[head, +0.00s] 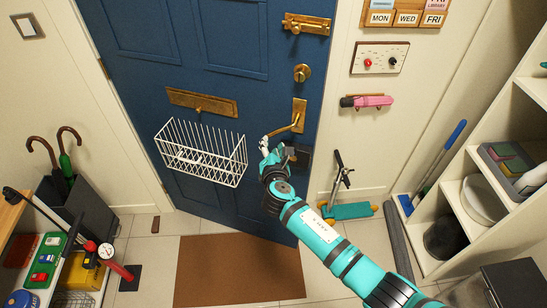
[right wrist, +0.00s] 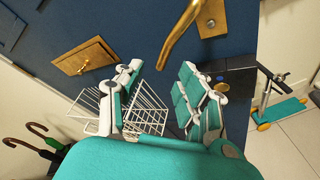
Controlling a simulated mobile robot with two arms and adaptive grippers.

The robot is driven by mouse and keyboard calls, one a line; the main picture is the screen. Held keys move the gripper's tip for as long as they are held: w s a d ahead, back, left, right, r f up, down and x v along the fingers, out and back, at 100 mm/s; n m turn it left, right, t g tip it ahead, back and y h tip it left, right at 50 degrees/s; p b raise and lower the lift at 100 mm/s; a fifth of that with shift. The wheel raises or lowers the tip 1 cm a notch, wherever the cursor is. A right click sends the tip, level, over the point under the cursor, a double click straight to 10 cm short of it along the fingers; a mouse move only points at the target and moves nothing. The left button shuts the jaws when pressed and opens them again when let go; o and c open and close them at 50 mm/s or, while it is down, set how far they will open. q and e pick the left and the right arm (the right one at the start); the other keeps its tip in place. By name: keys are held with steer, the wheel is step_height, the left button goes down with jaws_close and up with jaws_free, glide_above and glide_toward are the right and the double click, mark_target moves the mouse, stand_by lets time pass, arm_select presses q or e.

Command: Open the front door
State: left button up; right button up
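The blue front door (head: 225,90) fills the middle of the head view. Its lower right corner shows lower than the foot of the wall beside it, but I cannot tell surely whether it is ajar. A brass lever handle (head: 298,118) sits near its right edge and points left and down. My right gripper (head: 267,148) is just below the lever's free end. In the right wrist view its two fingers are apart with nothing between them, and the lever (right wrist: 182,32) shows beyond and above the gap. I see no contact. My left gripper is not in view.
A white wire basket (head: 203,152) hangs on the door left of my right gripper. A black box (right wrist: 235,87) is below the lever. A brown mat (head: 240,272) lies before the door. A teal scooter (head: 347,211) stands by the wall; shelves (head: 480,200) line the right.

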steer(key=v, duration=0.6)
steer(key=shift+s, duration=0.3)
